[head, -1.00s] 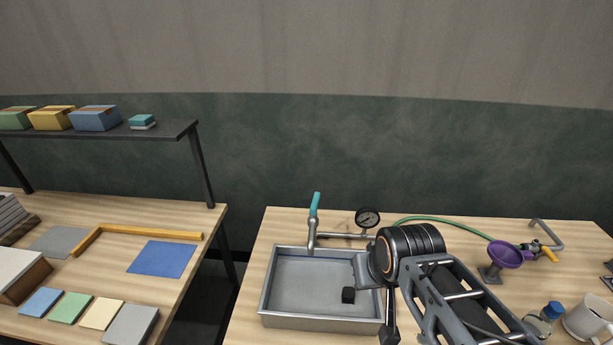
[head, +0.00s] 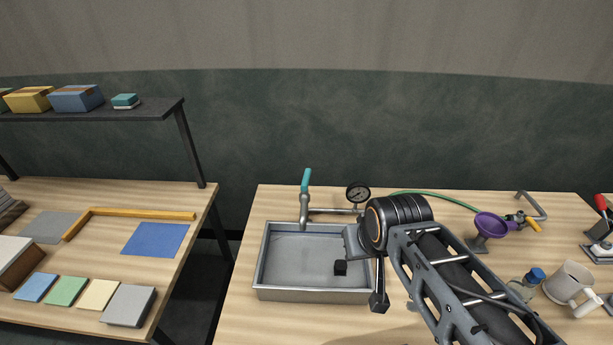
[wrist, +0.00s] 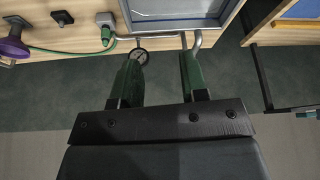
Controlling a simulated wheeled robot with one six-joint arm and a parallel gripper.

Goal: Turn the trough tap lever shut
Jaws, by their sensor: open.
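The tap (head: 304,210) is a grey metal pipe standing at the back edge of the grey trough (head: 284,295). Its teal lever (head: 307,180) points upward, tilted slightly right. My gripper (head: 360,284) is over the right part of the trough, in front and to the right of the tap, apart from the lever. In the wrist view my gripper (wrist: 158,75) shows two dark green fingers spread apart with nothing between them. The bent tap pipe (wrist: 196,40) shows there beyond the right finger; I cannot make out the lever.
A pressure gauge (head: 358,192) stands on a pipe right of the tap, near my arm. A green hose (head: 440,197) runs right to a purple funnel (head: 491,225). A bottle (head: 527,284) and mug (head: 569,283) are front right. Another bench with shelf (head: 90,116) is left.

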